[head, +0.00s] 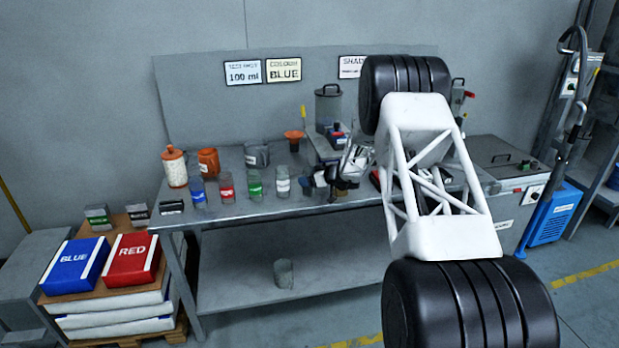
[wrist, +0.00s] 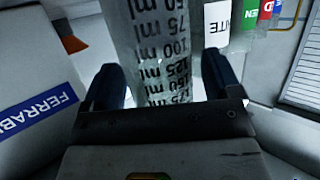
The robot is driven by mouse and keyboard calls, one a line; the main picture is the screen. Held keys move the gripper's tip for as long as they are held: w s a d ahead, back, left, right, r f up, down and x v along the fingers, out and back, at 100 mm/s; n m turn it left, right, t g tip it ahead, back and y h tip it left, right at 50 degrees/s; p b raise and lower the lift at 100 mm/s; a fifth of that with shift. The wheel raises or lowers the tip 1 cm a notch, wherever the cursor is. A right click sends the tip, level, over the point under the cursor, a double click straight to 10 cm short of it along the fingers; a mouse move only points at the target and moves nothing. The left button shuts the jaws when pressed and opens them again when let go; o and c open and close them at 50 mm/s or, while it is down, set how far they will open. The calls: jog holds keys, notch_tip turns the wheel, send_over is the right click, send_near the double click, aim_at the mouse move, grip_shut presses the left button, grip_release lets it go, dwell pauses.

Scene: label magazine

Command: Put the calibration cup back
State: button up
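The calibration cup (wrist: 165,60) is clear, with black ml markings, and fills the middle of the wrist view. In the head view my gripper (head: 320,185) is at the table's right half, just right of the white-labelled jar (head: 283,182). The cup is small and partly hidden there; I cannot tell whether it touches the tabletop.
Orange containers (head: 208,161) stand behind. A clear vessel (head: 284,273) is on the lower shelf. Blue (head: 76,266) and red (head: 132,259) boxes sit at left.

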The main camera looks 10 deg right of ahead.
jog(key=shift+d+r, duration=0.1)
jog(key=shift+r, duration=0.05)
jog(key=shift+s+d+r, duration=0.1)
jog(key=shift+s+d, duration=0.05)
jog(key=shift+s, duration=0.05)
jog(key=v, duration=1.1)
jog(key=shift+s, duration=0.15)
jog(key=shift+d, duration=0.1)
dwell(0.7)
